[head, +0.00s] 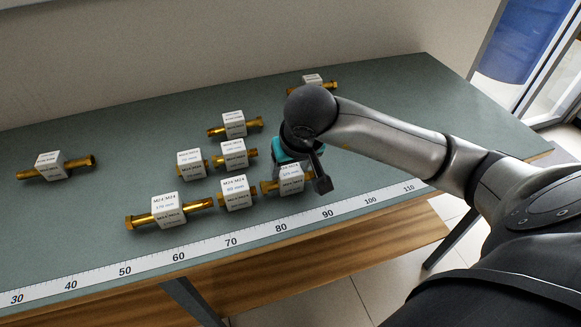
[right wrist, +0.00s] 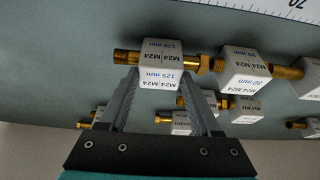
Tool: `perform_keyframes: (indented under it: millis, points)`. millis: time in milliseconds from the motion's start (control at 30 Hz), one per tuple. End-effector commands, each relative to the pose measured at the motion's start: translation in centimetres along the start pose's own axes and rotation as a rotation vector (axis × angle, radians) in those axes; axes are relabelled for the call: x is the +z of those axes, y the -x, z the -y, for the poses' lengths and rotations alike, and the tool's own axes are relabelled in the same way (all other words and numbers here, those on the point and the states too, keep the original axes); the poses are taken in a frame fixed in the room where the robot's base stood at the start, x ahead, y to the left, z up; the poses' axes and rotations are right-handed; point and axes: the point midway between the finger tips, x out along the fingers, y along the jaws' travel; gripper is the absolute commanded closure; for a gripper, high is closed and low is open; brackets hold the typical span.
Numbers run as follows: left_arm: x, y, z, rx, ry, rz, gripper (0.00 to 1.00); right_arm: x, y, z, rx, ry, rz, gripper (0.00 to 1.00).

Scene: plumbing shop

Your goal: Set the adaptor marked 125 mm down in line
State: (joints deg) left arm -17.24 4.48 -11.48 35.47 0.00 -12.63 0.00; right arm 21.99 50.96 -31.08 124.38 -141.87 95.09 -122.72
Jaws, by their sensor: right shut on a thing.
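The adaptor marked 125 mm (head: 291,181) is a white M24 block with brass ends. My right gripper (head: 289,165) is shut on it and partly covers it from above. In the right wrist view the block (right wrist: 161,64) sits between the fingertips, its 125 mm label readable. My left gripper is not seen.
A white ruler strip (head: 205,247) runs along the front edge of the green table (head: 100,140). Behind the row stand adaptors (head: 191,163), (head: 232,154) and (head: 235,124). One adaptor (head: 50,165) lies far left, another (head: 312,83) at the back. The table's right side is bare.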

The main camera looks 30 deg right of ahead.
Motion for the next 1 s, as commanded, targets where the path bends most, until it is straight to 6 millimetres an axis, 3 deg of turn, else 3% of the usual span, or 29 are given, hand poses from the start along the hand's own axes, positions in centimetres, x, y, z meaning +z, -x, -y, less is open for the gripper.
perform_keyframes:
  millis: [267,300,533,867,1000]
  points:
    - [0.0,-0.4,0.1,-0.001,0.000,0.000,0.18,0.1,-0.2,0.0,0.000,0.000,-0.002,1.00]
    - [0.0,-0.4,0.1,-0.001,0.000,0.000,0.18,0.1,-0.2,0.0,0.000,0.000,0.000,0.33]
    - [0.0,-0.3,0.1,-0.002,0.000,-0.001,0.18,0.1,-0.1,0.0,0.000,0.000,0.000,0.08]
    - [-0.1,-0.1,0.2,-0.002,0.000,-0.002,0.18,0.0,0.0,0.0,0.000,0.000,0.000,0.06]
    - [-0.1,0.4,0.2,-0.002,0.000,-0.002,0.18,-0.3,1.6,0.0,0.000,0.001,-0.005,0.06]
